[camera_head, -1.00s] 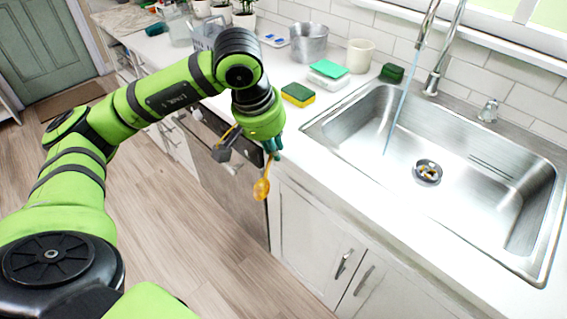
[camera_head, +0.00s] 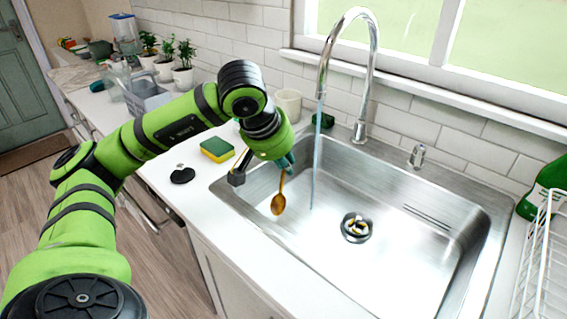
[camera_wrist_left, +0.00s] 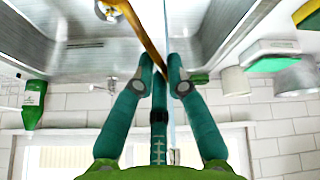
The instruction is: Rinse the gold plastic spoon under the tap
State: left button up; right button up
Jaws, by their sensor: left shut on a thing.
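The gold plastic spoon (camera_head: 278,204) hangs bowl-down over the left side of the sink (camera_head: 420,187). My left gripper (camera_head: 285,163) is shut on its handle; in the left wrist view the handle (camera_wrist_left: 143,38) runs up from between the teal fingertips (camera_wrist_left: 160,72). The chrome tap (camera_head: 361,80) is running. Its thin water stream (camera_head: 316,160) falls just right of the spoon in the head view, apart from the bowl. The stream also passes close by the fingertips in the left wrist view. My right gripper is not in view.
A yellow-green sponge (camera_head: 217,149) and a black disc (camera_head: 182,175) lie on the counter left of the sink. A white cup (camera_head: 289,104) stands behind my gripper. A green bottle (camera_head: 545,188) and a white dish rack (camera_head: 543,265) are at the right. The drain (camera_head: 356,227) holds something small.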

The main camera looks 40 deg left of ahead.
pick_arm(q)
jog(key=shift+w, duration=0.5)
jog(key=w+f+p, duration=0.2)
jog(key=w, duration=0.9)
jog(key=shift+w+a+f+p, duration=0.15)
jog(key=shift+w+f+p, duration=0.1)
jog(key=shift+w+p, duration=0.1)
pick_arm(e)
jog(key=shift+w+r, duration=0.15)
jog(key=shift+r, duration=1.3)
pick_arm(q)
jog(key=shift+d, duration=0.6)
